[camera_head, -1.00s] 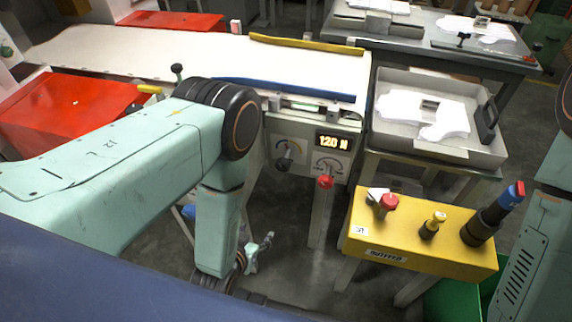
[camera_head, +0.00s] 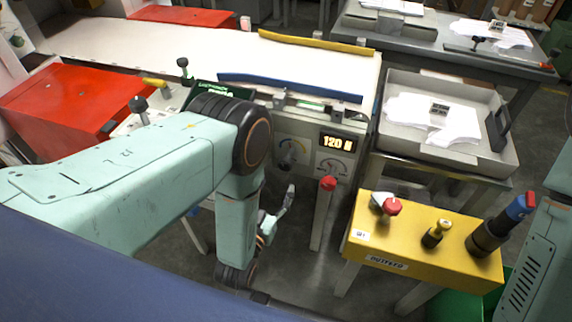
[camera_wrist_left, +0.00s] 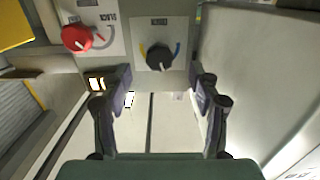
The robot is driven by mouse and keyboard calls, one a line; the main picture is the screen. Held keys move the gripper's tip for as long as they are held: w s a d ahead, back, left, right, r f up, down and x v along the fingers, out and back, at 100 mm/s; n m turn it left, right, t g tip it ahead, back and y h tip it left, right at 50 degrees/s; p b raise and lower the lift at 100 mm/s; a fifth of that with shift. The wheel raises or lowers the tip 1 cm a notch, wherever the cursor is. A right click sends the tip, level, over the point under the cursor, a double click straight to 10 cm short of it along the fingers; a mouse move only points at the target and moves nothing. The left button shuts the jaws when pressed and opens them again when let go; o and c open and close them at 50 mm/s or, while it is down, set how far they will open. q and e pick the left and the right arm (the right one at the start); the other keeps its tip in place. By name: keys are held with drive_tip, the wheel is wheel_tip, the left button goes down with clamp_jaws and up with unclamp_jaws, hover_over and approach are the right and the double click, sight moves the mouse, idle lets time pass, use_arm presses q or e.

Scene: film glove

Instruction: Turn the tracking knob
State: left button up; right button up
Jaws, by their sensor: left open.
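The black knob (camera_wrist_left: 160,57) sits on a white plate with a yellow and blue arc, ahead of my left gripper (camera_wrist_left: 160,88) in the left wrist view. Its label is too small to read. The gripper's two fingers are open, apart from each other, with the knob beyond and between them; no contact shows. In the head view, my left gripper (camera_head: 275,217) is below the conveyor's front panel, partly hidden by my own arm. The blue and yellow dial (camera_head: 292,150) shows there above it. My right gripper is not in view.
A red knob (camera_wrist_left: 77,37) is beside the black knob; it also shows in the head view (camera_head: 328,183). A 120 N display (camera_head: 337,143) is above it. A yellow control box (camera_head: 425,240) and a grey tray (camera_head: 447,115) stand to the right.

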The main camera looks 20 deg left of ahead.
sight(284, 167)
use_arm(q)
drive_tip(key=shift+t, duration=0.3)
drive_tip(key=w, duration=0.2)
drive_tip(key=w+b, duration=0.1)
drive_tip(key=w, duration=0.4)
drive_tip(key=shift+d+r+b, duration=0.25)
drive_tip(key=shift+r+b, duration=0.05)
drive_tip(key=shift+b, duration=0.1)
drive_tip(key=shift+w, duration=0.6)
drive_tip(key=shift+r, duration=0.1)
drive_tip(key=c, duration=1.2)
